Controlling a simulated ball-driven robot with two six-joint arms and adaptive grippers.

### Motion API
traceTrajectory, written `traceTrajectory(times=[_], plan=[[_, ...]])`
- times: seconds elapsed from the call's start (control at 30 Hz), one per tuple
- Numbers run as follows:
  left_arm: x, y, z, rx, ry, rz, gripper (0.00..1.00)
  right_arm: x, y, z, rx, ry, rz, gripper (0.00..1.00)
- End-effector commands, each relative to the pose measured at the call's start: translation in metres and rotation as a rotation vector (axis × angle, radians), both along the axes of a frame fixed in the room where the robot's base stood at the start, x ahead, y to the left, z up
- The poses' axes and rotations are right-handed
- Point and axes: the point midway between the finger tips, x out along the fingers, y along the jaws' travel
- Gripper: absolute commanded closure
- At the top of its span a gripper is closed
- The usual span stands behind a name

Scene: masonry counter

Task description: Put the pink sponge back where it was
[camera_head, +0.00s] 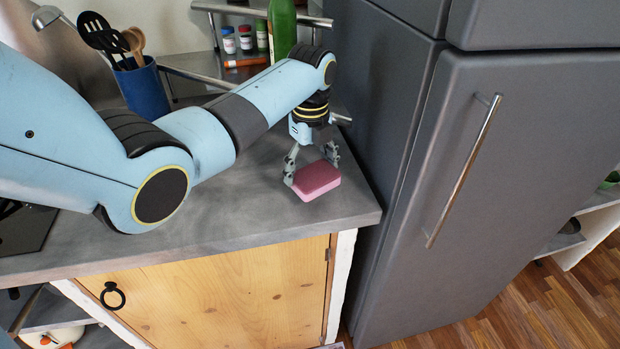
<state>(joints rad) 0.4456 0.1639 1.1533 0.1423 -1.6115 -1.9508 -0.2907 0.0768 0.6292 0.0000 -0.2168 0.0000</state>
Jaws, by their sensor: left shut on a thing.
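The pink sponge (317,181) is near the right front corner of the grey counter (240,212). My left gripper (311,172) points down and is shut on the sponge, with a finger on each side of it. The sponge is at or just above the counter top; I cannot tell whether it touches. My right gripper is not in view.
A grey fridge (480,180) stands close to the right of the counter. Behind my left arm are a blue utensil holder (143,92), a green bottle (282,28) and small jars (229,40) on a metal rack. The counter in front of the arm is clear.

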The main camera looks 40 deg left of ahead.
Motion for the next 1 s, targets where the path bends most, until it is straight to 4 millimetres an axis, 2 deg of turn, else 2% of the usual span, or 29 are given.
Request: traceTrajectory(times=[0.07,0.2,0.43,0.47,0.57,0.87,1.0], plan=[[-0.001,0.0,-0.012,-0.001,0.004,0.0,0.57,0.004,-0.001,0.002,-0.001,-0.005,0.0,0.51],[-0.001,-0.001,-0.032,0.0,0.004,0.0,0.57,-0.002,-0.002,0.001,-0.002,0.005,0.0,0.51],[-0.001,-0.001,-0.036,0.001,0.002,0.0,0.57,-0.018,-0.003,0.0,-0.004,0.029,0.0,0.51],[-0.001,-0.001,-0.036,0.001,0.002,0.0,0.15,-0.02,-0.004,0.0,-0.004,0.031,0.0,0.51],[-0.001,-0.001,-0.036,0.0,0.002,0.0,0.02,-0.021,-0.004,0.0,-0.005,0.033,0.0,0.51],[-0.001,-0.001,-0.035,0.001,0.002,0.0,0.0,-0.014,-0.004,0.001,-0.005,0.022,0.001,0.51],[0.0,0.0,-0.022,0.001,-0.001,-0.001,0.0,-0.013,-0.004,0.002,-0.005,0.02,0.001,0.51]])
